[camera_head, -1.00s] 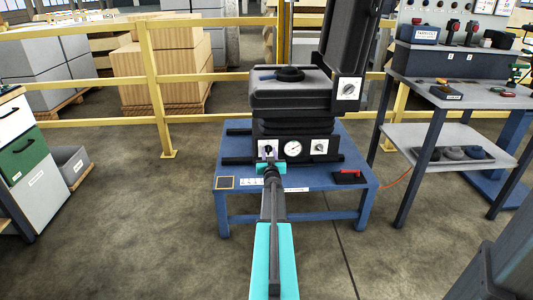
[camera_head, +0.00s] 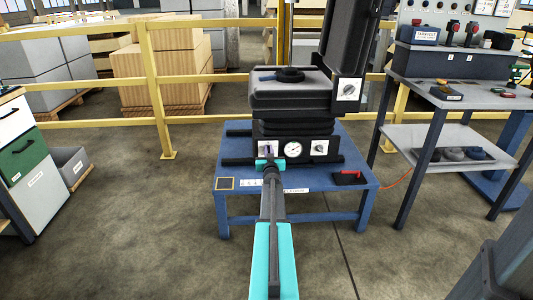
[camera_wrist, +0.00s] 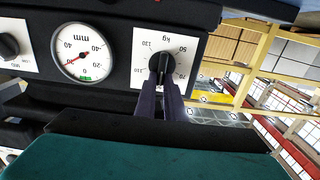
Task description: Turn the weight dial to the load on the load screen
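The weight dial (camera_wrist: 161,62) is a black knob on a white plate marked kg, seen upside down in the wrist view. Its numbers include 50, 70 and 130; its exact setting is hard to read. My gripper (camera_wrist: 160,90) is at the dial, its two dark fingers close together with their tips at the knob. I cannot tell if they clamp it. In the head view my gripper (camera_head: 268,160) covers the lower part of the dial plate (camera_head: 267,147) on the black machine (camera_head: 292,90). I cannot make out a load screen.
A round mm gauge (camera_wrist: 82,53) and another knob (camera_wrist: 8,45) sit beside the dial. The machine stands on a blue table (camera_head: 340,190) with a red-handled black item (camera_head: 350,178). A grey workbench (camera_head: 450,95) stands right, a drawer cabinet (camera_head: 30,150) left. A yellow railing (camera_head: 90,122) runs behind.

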